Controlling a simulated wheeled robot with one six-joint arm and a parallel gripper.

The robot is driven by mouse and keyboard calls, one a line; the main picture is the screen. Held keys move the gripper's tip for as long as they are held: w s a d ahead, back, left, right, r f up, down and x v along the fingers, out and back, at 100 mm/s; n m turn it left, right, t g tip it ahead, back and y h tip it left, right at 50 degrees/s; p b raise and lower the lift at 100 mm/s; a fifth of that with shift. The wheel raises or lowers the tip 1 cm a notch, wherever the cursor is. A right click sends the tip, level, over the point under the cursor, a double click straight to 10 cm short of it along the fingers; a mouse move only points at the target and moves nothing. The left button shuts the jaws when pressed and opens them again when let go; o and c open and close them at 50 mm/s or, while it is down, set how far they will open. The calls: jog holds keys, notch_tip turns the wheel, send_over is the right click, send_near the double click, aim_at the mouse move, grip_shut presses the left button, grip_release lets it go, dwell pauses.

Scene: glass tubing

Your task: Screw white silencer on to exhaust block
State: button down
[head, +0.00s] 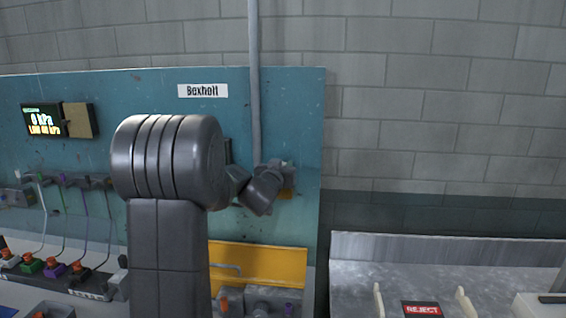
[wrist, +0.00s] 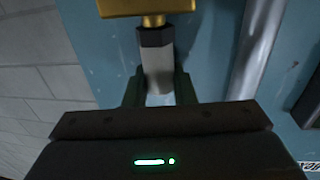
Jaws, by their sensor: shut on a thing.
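The white silencer (wrist: 158,80) shows in the wrist view as a pale body with a darker hexagonal collar (wrist: 155,38). My gripper (wrist: 158,88) is shut on its pale body, one dark finger on each side. Beyond the collar, a short brass neck meets the brass-coloured exhaust block (wrist: 125,6) at the top edge. The silencer is in line with the block; how deep the thread sits cannot be seen. In the head view my gripper (head: 279,176) is at the teal panel, beside the block's yellowish part (head: 287,194). The silencer is hidden there.
A grey vertical pipe (head: 255,90) runs down the teal panel (head: 225,125) close to my gripper. A yellow panel (head: 270,266) with fittings is below. Coloured valves and tubes are at left. A metal bench (head: 400,275) with a REJECT label (head: 422,309) is at right.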

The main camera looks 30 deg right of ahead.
jog(key=shift+r+m+g+h+p, duration=0.15)
jog(key=shift+m+g+h+p, duration=0.4)
jog(key=shift+p, duration=0.9)
jog(key=shift+m+g+h, duration=0.85)
jog(key=shift+m+g, duration=0.3)
jog(key=shift+g, duration=0.5)
jog(key=shift+f, duration=0.2)
jog(key=c, duration=1.4)
grip_release()
jog(key=shift+o, duration=1.1)
jog(key=shift+s+r, duration=0.1)
jog(key=shift+s, duration=0.05)
jog(key=shift+b, duration=0.35)
jog(key=shift+c, duration=0.4)
jog(key=shift+o, duration=0.4)
jog(key=n+t+y+b, duration=0.1)
jog(key=t+b, duration=0.1)
jog(key=b, duration=0.1)
jog(key=shift+w+n, duration=0.2)
jog(key=shift+n, duration=0.2)
jog(key=t+b, duration=0.1)
jog(key=n+t+y+b, duration=0.1)
jog(key=b, duration=0.1)
jog(key=shift+w+a+f, duration=0.1)
jog(key=shift+f, duration=0.1)
